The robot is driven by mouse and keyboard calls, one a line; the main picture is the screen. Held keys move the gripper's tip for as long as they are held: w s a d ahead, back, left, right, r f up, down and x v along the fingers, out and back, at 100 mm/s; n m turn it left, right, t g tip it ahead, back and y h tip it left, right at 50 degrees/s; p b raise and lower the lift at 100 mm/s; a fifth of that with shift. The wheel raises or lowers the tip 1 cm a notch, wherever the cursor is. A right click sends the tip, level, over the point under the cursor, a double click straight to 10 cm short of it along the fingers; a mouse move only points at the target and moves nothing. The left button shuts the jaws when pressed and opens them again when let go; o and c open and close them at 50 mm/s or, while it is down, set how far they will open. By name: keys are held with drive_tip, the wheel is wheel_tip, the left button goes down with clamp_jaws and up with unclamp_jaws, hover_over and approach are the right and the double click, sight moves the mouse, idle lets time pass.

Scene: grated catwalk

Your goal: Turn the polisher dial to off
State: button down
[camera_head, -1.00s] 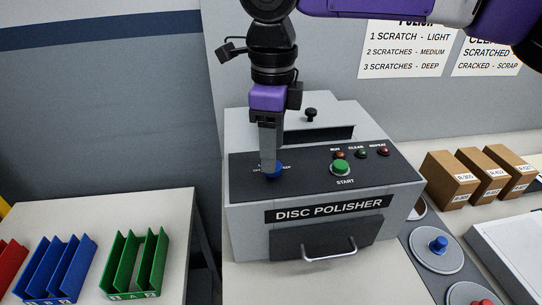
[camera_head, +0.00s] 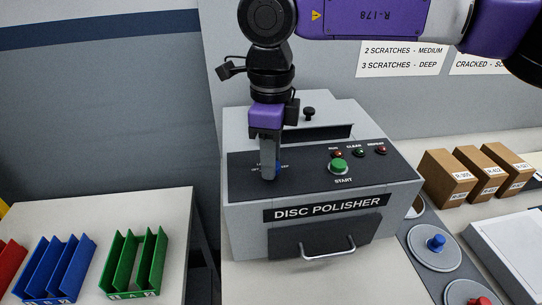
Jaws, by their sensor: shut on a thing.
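The disc polisher (camera_head: 330,209) is a grey box with a dark sloped top panel, a front drawer with a metal handle, and a green START button (camera_head: 338,166). The small lettering around the dial is partly covered, so I cannot tell which setting the dial points to.
Red, blue (camera_head: 56,268) and green (camera_head: 138,262) slotted racks stand on the left table. Brown boxes (camera_head: 447,176) line the right bench. Round plates with a blue knob (camera_head: 436,242) and a red knob lie right of the polisher. A black knob (camera_head: 309,113) rises behind my gripper.

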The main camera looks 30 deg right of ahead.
drive_tip(key=n+b, duration=0.1)
drive_tip(key=n, duration=0.2)
drive_tip(key=shift+n, duration=0.3)
drive_tip(key=n, duration=0.4)
drive_tip(key=shift+n, duration=0.3)
drive_tip(key=n, duration=0.4)
drive_tip(key=shift+r+b, duration=0.1)
drive_tip(key=shift+b, duration=0.3)
drive_tip(key=shift+n, duration=1.8)
drive_tip(key=c, duration=1)
unclamp_jaws()
